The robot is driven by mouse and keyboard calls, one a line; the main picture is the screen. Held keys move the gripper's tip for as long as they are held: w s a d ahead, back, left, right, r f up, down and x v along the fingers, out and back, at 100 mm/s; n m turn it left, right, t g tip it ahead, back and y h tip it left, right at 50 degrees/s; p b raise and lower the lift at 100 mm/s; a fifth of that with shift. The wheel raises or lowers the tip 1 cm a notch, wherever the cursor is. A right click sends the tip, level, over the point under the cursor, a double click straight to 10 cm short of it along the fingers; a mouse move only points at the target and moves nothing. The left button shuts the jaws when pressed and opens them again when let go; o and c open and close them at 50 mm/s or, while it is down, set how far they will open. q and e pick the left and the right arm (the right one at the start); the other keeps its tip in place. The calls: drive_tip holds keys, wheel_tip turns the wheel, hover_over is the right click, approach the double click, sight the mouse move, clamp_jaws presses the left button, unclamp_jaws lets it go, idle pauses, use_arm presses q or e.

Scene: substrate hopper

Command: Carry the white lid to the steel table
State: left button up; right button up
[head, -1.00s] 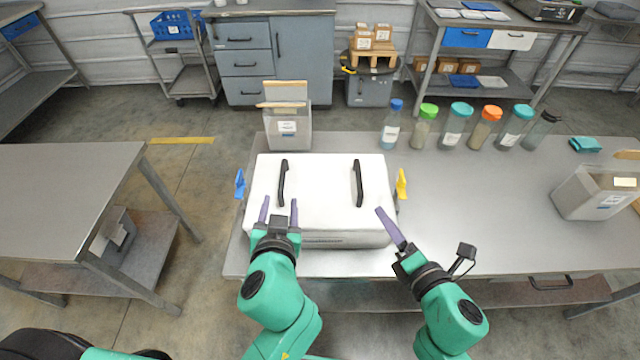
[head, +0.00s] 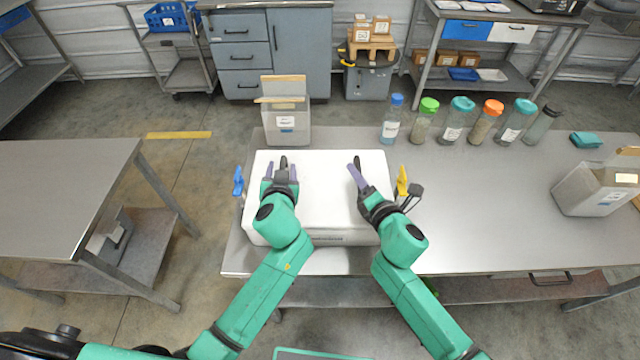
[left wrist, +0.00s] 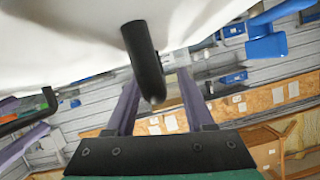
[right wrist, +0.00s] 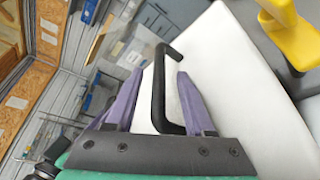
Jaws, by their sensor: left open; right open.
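The white lid (head: 322,190) lies on top of a hopper box on the right-hand steel-topped table. My left gripper (head: 282,172) is open over the lid's left black handle (head: 284,161). In the left wrist view that handle (left wrist: 146,62) stands between the open purple fingers. My right gripper (head: 356,174) is open at the right black handle (head: 357,161). In the right wrist view this handle (right wrist: 160,90) lies between the fingers. Neither gripper is shut on a handle. A bare steel table (head: 62,190) stands apart at the left.
A blue clip (head: 238,182) and a yellow clip (head: 402,181) sit at the box's sides. A grey container (head: 286,122) stands behind it. Several capped bottles (head: 452,122) stand at the back right. A floor gap separates the tables.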

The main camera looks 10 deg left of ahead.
drive_tip(key=shift+s, duration=0.1)
use_arm(q)
drive_tip(key=shift+s+r, duration=0.1)
drive_tip(key=shift+c, duration=0.8)
use_arm(e)
drive_tip(key=shift+c, duration=0.9)
use_arm(q)
clamp_jaws()
use_arm(e)
clamp_jaws()
